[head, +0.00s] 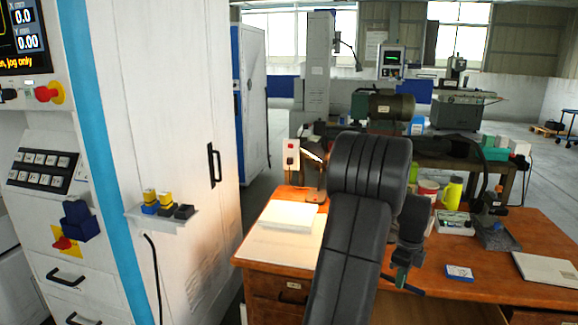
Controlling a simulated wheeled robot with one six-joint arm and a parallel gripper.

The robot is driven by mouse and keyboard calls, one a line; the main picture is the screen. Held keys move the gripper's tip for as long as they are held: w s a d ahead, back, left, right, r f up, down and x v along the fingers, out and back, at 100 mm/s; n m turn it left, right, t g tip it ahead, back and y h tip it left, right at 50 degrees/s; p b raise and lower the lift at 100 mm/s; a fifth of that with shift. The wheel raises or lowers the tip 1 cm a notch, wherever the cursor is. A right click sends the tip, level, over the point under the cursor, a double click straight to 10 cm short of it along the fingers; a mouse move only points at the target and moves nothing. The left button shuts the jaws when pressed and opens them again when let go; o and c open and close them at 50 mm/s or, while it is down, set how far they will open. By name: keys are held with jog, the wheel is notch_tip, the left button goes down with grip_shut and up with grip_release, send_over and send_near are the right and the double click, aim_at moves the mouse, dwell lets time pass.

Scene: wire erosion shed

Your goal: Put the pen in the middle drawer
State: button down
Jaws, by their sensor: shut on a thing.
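My gripper (402,275) is in the head view right of centre, pointing down in front of the wooden desk. It is shut on a thin dark bar, which looks like the pen (415,291), held crosswise and slightly tilted. The fingertips are small and dark, so the exact grasp is unclear. The wooden desk (470,275) has a drawer with a black handle (292,297) at its left front, and it looks closed. The drawers below it are cut off by the picture edge and partly hidden by my arm, so I cannot make out the middle drawer.
A white machine cabinet (175,90) stands close at the left, with handled drawers (68,275) low down and a small shelf (160,217) jutting out. On the desk are papers (290,216), a blue-and-white box (459,272), a yellow bottle (452,192) and a grey laptop-like slab (548,268).

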jog(key=a+f+n+p, duration=0.1)
jog(key=a+f+n, duration=0.3)
jog(key=a+n, duration=0.4)
jog(key=w+a+f+n+p, duration=0.1)
jog(key=a+f+n, duration=0.3)
jog(key=a+n, duration=0.5)
jog(key=w+a+f+n+p, duration=0.1)
jog(key=a+f+n, duration=0.3)
jog(key=a+n, duration=0.5)
jog(key=a+p, duration=0.1)
jog(key=a, duration=0.3)
jog(key=shift+a, duration=0.3)
jog(key=shift+a+f, duration=0.1)
